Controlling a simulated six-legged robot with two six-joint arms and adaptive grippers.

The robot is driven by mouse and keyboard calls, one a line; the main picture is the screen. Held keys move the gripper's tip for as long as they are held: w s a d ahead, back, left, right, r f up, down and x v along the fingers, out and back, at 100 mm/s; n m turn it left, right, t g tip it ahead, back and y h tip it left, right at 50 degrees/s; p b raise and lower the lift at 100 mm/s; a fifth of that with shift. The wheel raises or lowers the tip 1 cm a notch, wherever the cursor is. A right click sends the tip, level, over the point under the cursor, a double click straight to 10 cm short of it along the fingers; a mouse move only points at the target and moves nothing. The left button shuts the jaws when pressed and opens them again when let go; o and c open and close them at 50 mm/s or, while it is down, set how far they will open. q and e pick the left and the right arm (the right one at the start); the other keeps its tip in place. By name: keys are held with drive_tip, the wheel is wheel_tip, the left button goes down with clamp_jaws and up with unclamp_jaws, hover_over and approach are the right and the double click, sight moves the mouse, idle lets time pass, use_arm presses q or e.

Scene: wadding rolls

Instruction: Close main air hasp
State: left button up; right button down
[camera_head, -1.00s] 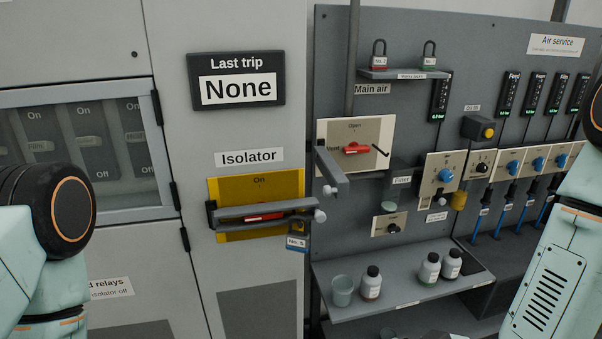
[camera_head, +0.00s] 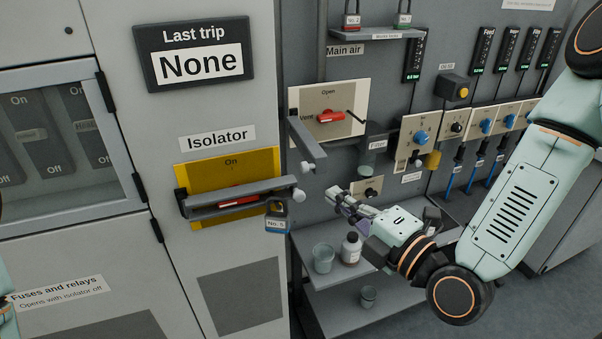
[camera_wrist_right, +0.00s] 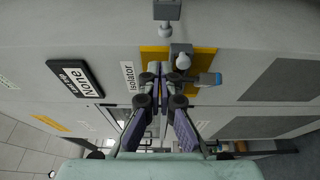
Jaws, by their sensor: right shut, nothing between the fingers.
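The main air panel (camera_head: 349,99) is a cream plate with a red handle (camera_head: 331,117) turned roughly level, towards "Vent". Its hasp (camera_head: 308,145) is a grey bar with a pale knob (camera_head: 307,168) at its free end. The bar is hinged at the panel's left and stands swung out, away from the plate. A dark staple (camera_head: 357,117) shows at the panel's right. My right gripper (camera_head: 334,194) is shut and empty, below and slightly right of the hasp knob, apart from it. In the right wrist view its fingertips (camera_wrist_right: 157,68) are together. My left gripper is out of view.
The yellow isolator panel (camera_head: 245,163) at left has its grey bar (camera_head: 215,202) across it and a blue padlock (camera_head: 277,220) hanging there. A shelf (camera_head: 330,291) with a beaker (camera_head: 323,258) and a bottle (camera_head: 351,248) lies below my right gripper. Two padlocks stand on the upper shelf (camera_head: 378,35).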

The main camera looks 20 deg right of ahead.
drive_tip(key=b+x, duration=0.4)
drive_tip(key=x, duration=0.6)
drive_tip(key=shift+a+b, duration=0.3)
drive_tip(key=shift+b, duration=0.05)
drive_tip(key=shift+d, duration=0.2)
drive_tip(key=shift+d, duration=0.1)
